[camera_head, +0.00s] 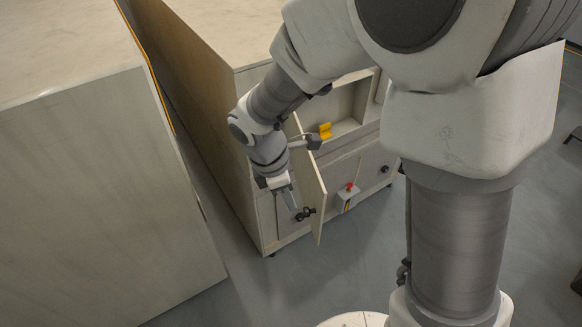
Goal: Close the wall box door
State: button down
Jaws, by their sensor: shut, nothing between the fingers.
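The wall box door (310,190) is a thin pale panel that stands open, jutting out from the front of the cabinet and seen nearly edge-on. My gripper (292,205) is shut and empty, pointing down just left of the door. I cannot tell whether it touches the door.
The cabinet (202,110) has dark knobs (384,169) and a red button (350,186) on a small bracket low on its front. A large pale block (95,190) stands at left, with a narrow gap between. Grey floor (290,290) is clear in front.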

aim_at(314, 210)
jog(key=shift+w+d+f, duration=0.2)
jog(key=shift+d+f, duration=0.7)
jog(key=shift+f, duration=0.05)
jog(key=shift+w+d+f, duration=0.25)
jog(key=shift+d+f, duration=0.6)
jog(key=shift+f, duration=0.05)
jog(key=shift+w+d+f, duration=0.2)
jog(key=shift+d+f, duration=0.7)
jog(key=shift+f, duration=0.05)
jog(key=shift+d, duration=0.1)
